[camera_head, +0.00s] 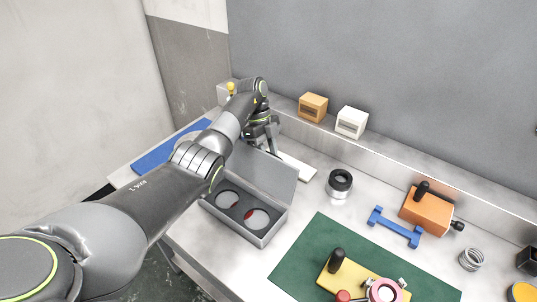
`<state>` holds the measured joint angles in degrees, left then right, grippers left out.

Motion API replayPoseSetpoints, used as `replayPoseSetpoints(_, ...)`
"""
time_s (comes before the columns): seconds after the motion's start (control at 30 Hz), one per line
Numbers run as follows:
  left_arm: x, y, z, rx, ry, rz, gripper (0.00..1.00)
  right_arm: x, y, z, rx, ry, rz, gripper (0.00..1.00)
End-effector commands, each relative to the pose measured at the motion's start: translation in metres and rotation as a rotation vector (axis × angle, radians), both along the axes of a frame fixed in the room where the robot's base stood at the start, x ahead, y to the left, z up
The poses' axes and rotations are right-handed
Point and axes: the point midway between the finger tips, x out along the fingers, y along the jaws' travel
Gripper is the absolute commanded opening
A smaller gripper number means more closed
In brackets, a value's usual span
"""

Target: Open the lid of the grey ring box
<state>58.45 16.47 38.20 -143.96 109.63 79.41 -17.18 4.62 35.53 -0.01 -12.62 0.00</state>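The grey ring box (243,237) sits on the bench in front of my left arm. Its lid (268,175) stands raised at the back edge, so the inside shows. Inside are two round light discs in a dark insert, with small red marks by them. My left arm crosses over the box's left side and hides part of it and of the lid. My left gripper (272,150) points down just behind the raised lid. Its fingertips are small and partly hidden, so I cannot tell whether it touches the lid or is open. My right gripper is not in view.
A green mat (308,258) with a yellow block (360,283) lies to the right. A white strip (297,168) lies near the gripper. Small boxes line the rear ledge.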

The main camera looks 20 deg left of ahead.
Motion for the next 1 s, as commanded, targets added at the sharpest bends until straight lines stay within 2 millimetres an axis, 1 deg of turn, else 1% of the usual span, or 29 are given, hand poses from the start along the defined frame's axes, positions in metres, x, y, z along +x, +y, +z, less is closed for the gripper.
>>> replayPoseSetpoints(0.23, 0.001, 0.0, 0.002, -0.001, -0.003, 0.0, 0.32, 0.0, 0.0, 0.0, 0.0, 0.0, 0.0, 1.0)
replayPoseSetpoints(0.37, 0.004, 0.004, 0.011, 0.0, -0.005, 0.0, 0.32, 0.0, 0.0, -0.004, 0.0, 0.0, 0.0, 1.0)
replayPoseSetpoints(0.47, 0.008, 0.01, 0.026, -0.001, -0.006, 0.001, 0.32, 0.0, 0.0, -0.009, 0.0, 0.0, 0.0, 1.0)
replayPoseSetpoints(0.6, 0.015, 0.021, 0.055, 0.001, -0.006, 0.002, 0.32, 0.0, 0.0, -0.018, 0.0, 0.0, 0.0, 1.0)
replayPoseSetpoints(0.7, 0.02, 0.027, 0.081, 0.0, -0.004, 0.0, 0.32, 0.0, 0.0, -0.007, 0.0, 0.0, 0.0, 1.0)
replayPoseSetpoints(0.77, 0.022, 0.031, 0.091, -0.001, -0.004, 0.002, 0.32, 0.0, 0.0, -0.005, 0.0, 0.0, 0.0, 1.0)
replayPoseSetpoints(0.8, 0.023, 0.033, 0.093, 0.0, -0.001, 0.002, 0.32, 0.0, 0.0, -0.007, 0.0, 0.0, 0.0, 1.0)
replayPoseSetpoints(1.0, 0.027, 0.038, 0.108, 0.0, -0.002, 0.001, 0.32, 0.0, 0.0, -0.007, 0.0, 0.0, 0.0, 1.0)
